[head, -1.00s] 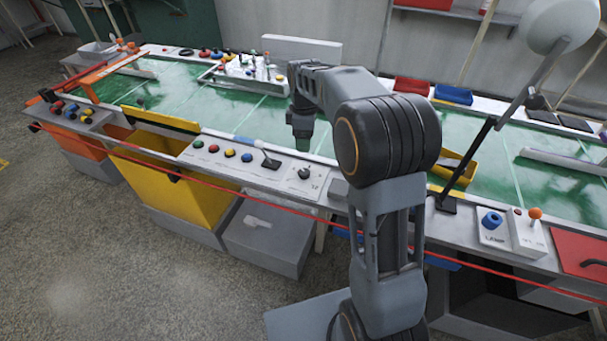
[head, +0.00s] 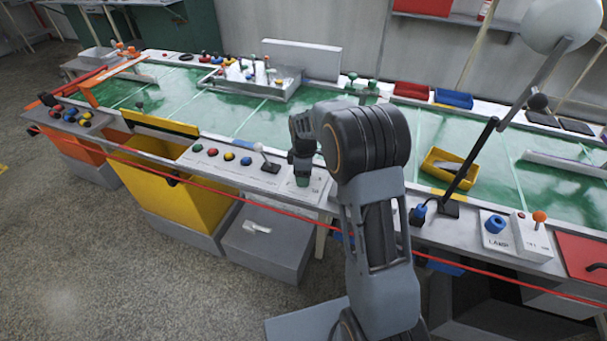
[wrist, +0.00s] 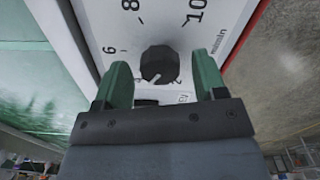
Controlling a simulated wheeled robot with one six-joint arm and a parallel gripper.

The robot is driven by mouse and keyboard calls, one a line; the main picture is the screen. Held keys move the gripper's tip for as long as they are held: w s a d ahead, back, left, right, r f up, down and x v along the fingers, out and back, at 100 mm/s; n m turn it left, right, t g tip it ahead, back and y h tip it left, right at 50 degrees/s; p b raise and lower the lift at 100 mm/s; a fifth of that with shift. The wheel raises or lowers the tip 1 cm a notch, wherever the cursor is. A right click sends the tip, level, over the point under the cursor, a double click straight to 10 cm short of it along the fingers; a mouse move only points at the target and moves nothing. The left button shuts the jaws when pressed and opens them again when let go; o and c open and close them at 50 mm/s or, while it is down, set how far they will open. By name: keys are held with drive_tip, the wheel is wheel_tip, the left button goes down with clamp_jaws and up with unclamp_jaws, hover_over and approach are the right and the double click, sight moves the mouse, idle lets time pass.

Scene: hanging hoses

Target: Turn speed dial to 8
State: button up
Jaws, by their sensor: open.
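The speed dial (wrist: 159,66) is a round black knob on a white panel (wrist: 140,40) marked 6, 8 and 10 in the wrist view. My gripper (wrist: 163,72) is open, with one green finger on each side of the dial. Gaps show between the fingers and the knob, so nothing is gripped. Small pale marks show at the knob's lower edge; I cannot tell which is the pointer. In the head view my gripper (head: 302,178) points down over the panel and hides the dial.
Left of the panel are a small lever (head: 266,160) and several coloured buttons (head: 213,153). A red cord (head: 180,180) runs along the front edge. A yellow bin (head: 165,190) stands below at left. A yellow tray (head: 440,165) and a lamp arm (head: 470,165) are at right.

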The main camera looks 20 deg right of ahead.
drive_tip(key=shift+f, duration=0.1)
drive_tip(key=shift+c, duration=0.3)
drive_tip(key=c, duration=0.9)
